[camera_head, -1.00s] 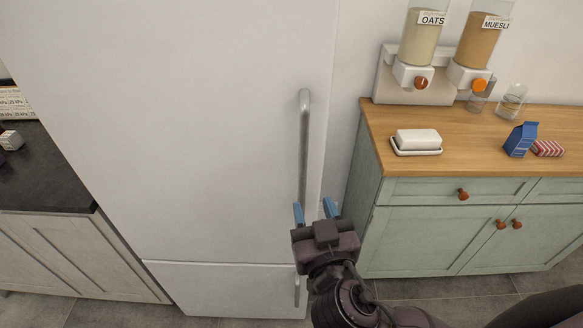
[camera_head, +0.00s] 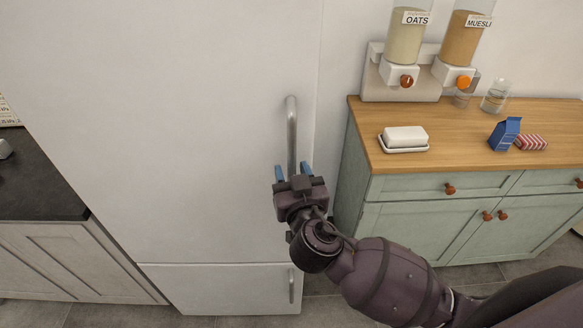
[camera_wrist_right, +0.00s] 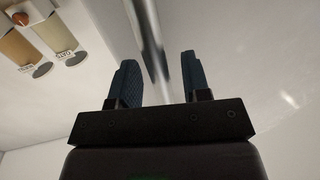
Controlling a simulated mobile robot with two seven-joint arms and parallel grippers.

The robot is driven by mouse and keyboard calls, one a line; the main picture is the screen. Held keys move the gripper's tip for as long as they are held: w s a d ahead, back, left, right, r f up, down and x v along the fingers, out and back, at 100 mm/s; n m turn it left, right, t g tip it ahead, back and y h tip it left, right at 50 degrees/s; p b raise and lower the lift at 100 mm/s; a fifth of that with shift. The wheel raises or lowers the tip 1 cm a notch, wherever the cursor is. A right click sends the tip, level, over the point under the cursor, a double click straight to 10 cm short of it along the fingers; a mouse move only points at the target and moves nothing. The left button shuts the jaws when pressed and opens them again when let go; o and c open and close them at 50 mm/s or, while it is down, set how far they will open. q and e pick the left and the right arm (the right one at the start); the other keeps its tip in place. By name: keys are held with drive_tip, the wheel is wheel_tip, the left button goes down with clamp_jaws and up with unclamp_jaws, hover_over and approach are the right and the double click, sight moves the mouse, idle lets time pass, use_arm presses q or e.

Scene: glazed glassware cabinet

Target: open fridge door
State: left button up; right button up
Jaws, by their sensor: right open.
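The white fridge door (camera_head: 180,120) is shut and fills the left and middle of the head view. Its vertical metal handle (camera_head: 291,130) is on the right side of the door. My right gripper (camera_head: 292,171) is open at the lower part of this handle, its blue fingers pointing up at the door. In the right wrist view the handle (camera_wrist_right: 150,45) runs between the two open fingers (camera_wrist_right: 160,80); whether either finger touches it I cannot tell. My left gripper is not in view.
A lower white door (camera_head: 225,288) with its own small handle (camera_head: 291,286) is below. A green cabinet (camera_head: 420,225) with a wooden top stands to the right, bearing a butter dish (camera_head: 404,139), a blue carton (camera_head: 505,134) and cereal dispensers (camera_head: 405,45). A dark counter (camera_head: 38,180) is at left.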

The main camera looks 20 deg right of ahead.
drive_tip(key=shift+w, duration=0.25)
drive_tip(key=shift+c, duration=0.3)
clamp_jaws()
drive_tip(key=shift+s, duration=0.15)
